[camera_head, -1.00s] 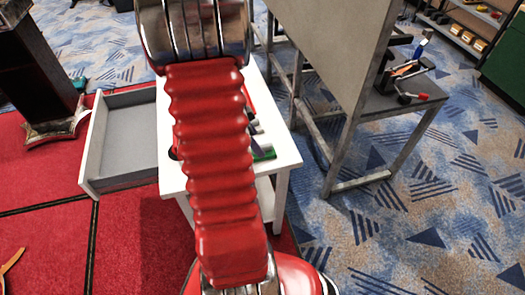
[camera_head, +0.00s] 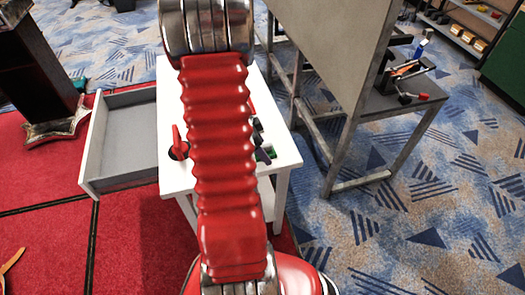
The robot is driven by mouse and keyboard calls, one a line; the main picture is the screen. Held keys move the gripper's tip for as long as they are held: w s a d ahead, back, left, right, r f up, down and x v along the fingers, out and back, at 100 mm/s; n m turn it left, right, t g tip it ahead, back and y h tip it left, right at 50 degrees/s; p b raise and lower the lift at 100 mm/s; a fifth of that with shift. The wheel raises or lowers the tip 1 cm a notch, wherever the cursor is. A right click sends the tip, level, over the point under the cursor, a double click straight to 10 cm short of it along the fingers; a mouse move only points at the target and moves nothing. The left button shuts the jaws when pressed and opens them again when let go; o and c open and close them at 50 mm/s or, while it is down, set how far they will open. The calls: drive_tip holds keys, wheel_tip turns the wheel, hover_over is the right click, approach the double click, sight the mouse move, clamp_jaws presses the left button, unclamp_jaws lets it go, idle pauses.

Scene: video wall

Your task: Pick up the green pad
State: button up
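The dark pieces (camera_head: 262,155) at the arm's right side may be part of my gripper, but I cannot tell for sure. My arm hides most of the gripper area, so I see neither whether its fingers are open nor whether they touch the pad.
A red item (camera_head: 179,141) with a dark base stands on the table left of my arm. An open grey drawer (camera_head: 126,140) sticks out left. A grey metal stand (camera_head: 343,135) with tools stands close on the right. A dark pedestal (camera_head: 38,75) is at far left.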

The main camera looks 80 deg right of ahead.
drive_tip(key=shift+c, duration=0.6)
drive_tip(key=c, duration=1)
